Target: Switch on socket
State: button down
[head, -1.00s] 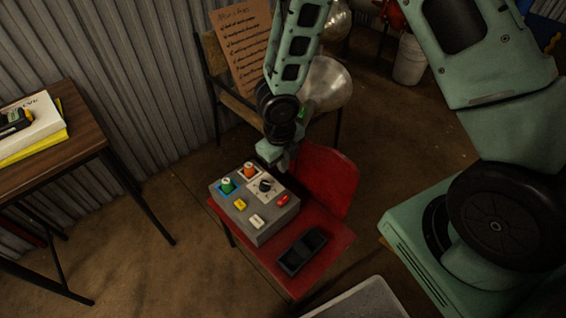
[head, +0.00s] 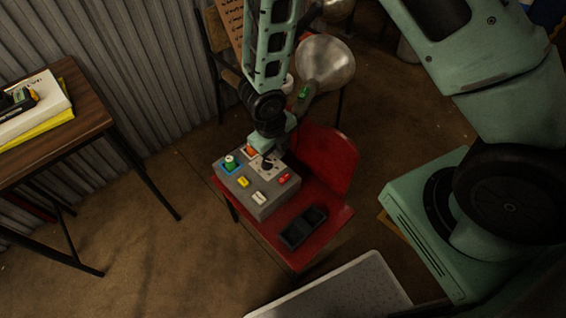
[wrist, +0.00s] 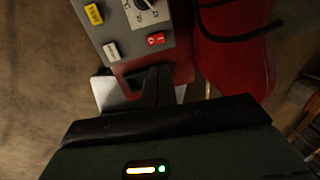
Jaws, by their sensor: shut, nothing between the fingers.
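A grey control box (head: 262,207) sits on the red chair seat. A small red rocker switch (head: 284,178) is on its top, near the right edge; it also shows in the wrist view (wrist: 155,39), but I cannot tell its position. No separate wall socket is clear to me. My gripper (head: 273,153) is at the far side of the box, near the black dial (head: 267,164), and partly hides it in the head view. In the wrist view my shut, empty fingers (wrist: 158,76) point towards the box edge, just below the red switch; contact is not clear.
The box also carries a green knob (head: 230,163), an orange knob (head: 250,150), a yellow button (head: 243,181) and a white button (head: 259,197). A black tray (head: 302,228) lies on the red chair (head: 325,160). A metal lamp (head: 325,62) stands behind. A wooden table (head: 85,100) is left.

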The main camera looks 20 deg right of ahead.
aim_at(287, 177)
jog(key=f+b, duration=0.2)
jog(key=f, duration=0.2)
jog(key=d+f+b, duration=0.1)
jog(key=f+b, duration=0.1)
jog(key=f, duration=0.3)
jog(key=d+f+b, duration=0.1)
jog(key=f+b, duration=0.2)
jog(key=f, duration=0.1)
jog(key=shift+w+d+f, duration=0.15)
jog(key=shift+w+d, duration=0.05)
jog(key=shift+w, duration=0.2)
